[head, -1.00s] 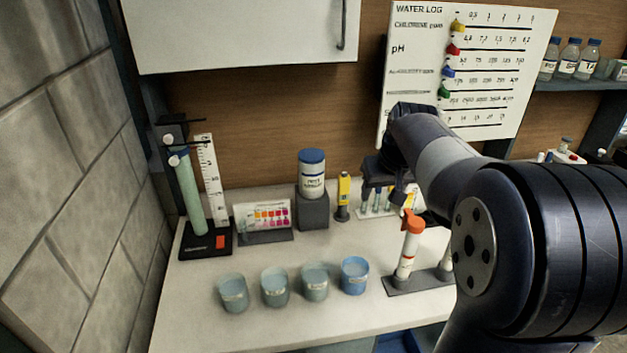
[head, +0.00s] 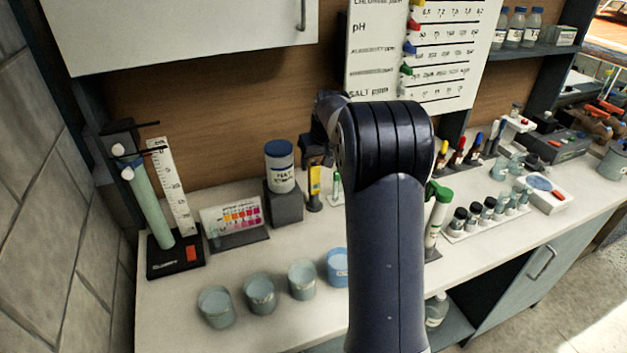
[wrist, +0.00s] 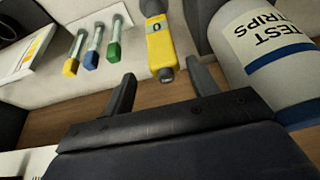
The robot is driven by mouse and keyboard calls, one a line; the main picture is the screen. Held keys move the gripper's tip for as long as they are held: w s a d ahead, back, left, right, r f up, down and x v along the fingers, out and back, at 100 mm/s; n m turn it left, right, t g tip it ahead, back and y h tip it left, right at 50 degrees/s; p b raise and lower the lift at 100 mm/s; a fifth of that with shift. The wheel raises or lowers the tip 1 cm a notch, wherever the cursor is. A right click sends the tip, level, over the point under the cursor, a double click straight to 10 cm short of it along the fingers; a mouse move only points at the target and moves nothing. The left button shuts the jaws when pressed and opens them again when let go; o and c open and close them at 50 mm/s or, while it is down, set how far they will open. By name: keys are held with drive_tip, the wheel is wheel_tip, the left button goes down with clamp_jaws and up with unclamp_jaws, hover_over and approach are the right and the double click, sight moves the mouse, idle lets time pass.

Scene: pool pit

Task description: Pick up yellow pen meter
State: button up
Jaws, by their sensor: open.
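The yellow pen meter (head: 315,184) stands upright on the counter, just right of the test strips tub's grey block. In the wrist view the yellow pen meter (wrist: 160,46) shows its small display and dark tip, which points toward the gap between my fingers. My gripper (wrist: 163,88) is open and empty, with one finger on each side of that gap. The meter appears just beyond the fingertips, not between them. In the head view my gripper (head: 316,150) is partly hidden by my arm and sits above and close to the meter.
The test strips tub (head: 280,168) on its grey block stands close left of the meter. Capped tubes (wrist: 95,48) stand on the other side. A colour chart (head: 233,222) and several cups (head: 260,293) are on the counter. The water log board (head: 425,55) is behind.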

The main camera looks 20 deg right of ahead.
sight(313, 171)
drive_tip(key=x, duration=0.1)
drive_tip(key=p+x, duration=0.1)
drive_tip(key=x, duration=0.3)
drive_tip(key=shift+s+a, duration=0.3)
drive_tip(key=shift+a, duration=0.05)
drive_tip(key=shift+c, duration=0.5)
drive_tip(key=c, duration=1)
wheel_tip(313, 171, up, 10)
drive_tip(key=shift+r+b, duration=0.1)
drive_tip(key=shift+b, duration=0.45)
drive_tip(key=shift+s, duration=0.1)
